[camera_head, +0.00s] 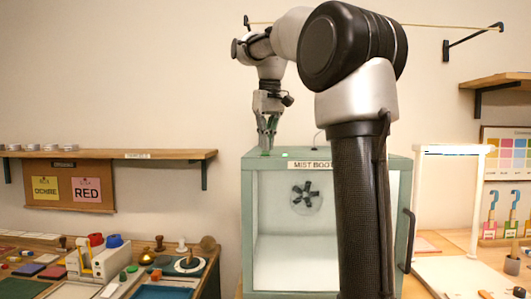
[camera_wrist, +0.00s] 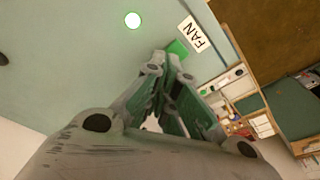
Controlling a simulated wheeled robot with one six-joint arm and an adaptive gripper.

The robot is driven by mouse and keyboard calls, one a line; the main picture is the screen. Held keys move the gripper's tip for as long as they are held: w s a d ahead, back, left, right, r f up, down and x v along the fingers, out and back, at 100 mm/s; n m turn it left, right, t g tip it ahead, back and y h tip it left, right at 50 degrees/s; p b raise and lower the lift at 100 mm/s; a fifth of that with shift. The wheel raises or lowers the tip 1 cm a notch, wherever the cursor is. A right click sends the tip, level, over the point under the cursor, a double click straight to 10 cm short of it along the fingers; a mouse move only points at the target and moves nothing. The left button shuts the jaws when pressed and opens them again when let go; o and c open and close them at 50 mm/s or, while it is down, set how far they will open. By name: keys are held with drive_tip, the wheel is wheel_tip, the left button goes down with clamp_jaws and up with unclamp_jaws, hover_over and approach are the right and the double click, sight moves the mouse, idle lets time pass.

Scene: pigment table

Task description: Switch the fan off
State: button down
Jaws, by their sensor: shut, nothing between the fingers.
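The pale green mist booth (camera_head: 248,220) stands in the middle of the head view, with a dark-bladed fan (camera_head: 306,195) behind its front pane. My gripper (camera_head: 267,147) points down at the left part of the booth's top, its fingers shut and empty. In the wrist view my gripper (camera_wrist: 170,62) has its fingertips at a green switch (camera_wrist: 177,48) beside a white FAN label (camera_wrist: 193,35). The fingertips partly hide the switch, and I cannot tell whether they touch it. A round green light (camera_wrist: 132,20) is lit on the booth top; it also shows in the head view (camera_head: 284,154).
A wooden wall shelf (camera_head: 110,154) is at the left, above a work table with stamps and pigment pads. A white frame stand (camera_head: 452,149) is right of the booth. The booth's dark door handle (camera_head: 409,240) sticks out at the right.

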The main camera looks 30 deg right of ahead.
drive_tip(key=shift+f, duration=0.4)
drive_tip(key=shift+r, duration=0.15)
drive_tip(key=shift+r, duration=3.4)
